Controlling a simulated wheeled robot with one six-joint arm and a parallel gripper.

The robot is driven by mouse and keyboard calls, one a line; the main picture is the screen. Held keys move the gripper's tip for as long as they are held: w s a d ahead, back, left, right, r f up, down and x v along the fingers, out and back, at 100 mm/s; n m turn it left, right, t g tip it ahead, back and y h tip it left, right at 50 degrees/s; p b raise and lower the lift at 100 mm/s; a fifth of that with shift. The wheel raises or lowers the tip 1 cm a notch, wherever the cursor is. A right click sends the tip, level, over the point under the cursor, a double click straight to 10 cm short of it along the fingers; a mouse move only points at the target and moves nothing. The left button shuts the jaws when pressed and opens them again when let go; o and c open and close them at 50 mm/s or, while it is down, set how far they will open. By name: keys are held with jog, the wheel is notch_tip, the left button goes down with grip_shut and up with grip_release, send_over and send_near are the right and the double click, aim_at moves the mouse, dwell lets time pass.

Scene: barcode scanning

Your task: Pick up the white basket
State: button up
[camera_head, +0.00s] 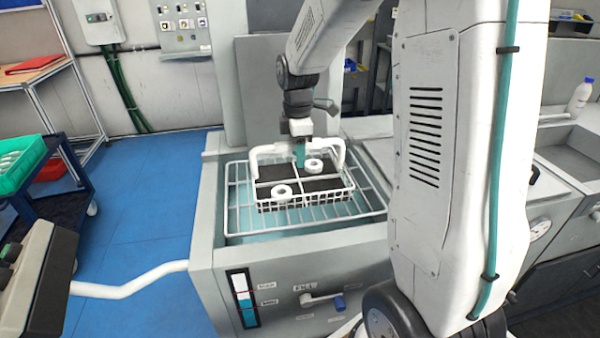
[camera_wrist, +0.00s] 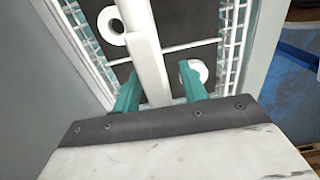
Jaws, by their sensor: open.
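The white basket (camera_head: 303,203) sits on a wire rack in the basin of a grey machine. It has a raised white handle (camera_head: 270,150) and a dark inside with white dividers. Two white rings (camera_head: 281,192) lie in it, one front left and one back right. My gripper (camera_head: 300,155) is over the basket at its handle. In the wrist view my gripper's two teal fingers (camera_wrist: 158,84) are apart, with the white handle bar (camera_wrist: 146,45) running between them. I cannot tell whether they touch it. The basket's wire side also shows there (camera_wrist: 235,35).
The wire rack (camera_head: 240,205) and the machine's rim (camera_head: 208,215) surround the basket. A blue cart with a green crate (camera_head: 22,158) stands at the left. A sink (camera_head: 570,160) and white bottle (camera_head: 580,96) are at the right. Blue floor (camera_head: 150,190) is clear between cart and machine.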

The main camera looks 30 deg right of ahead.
grip_shut()
jog(key=shift+r, duration=0.1)
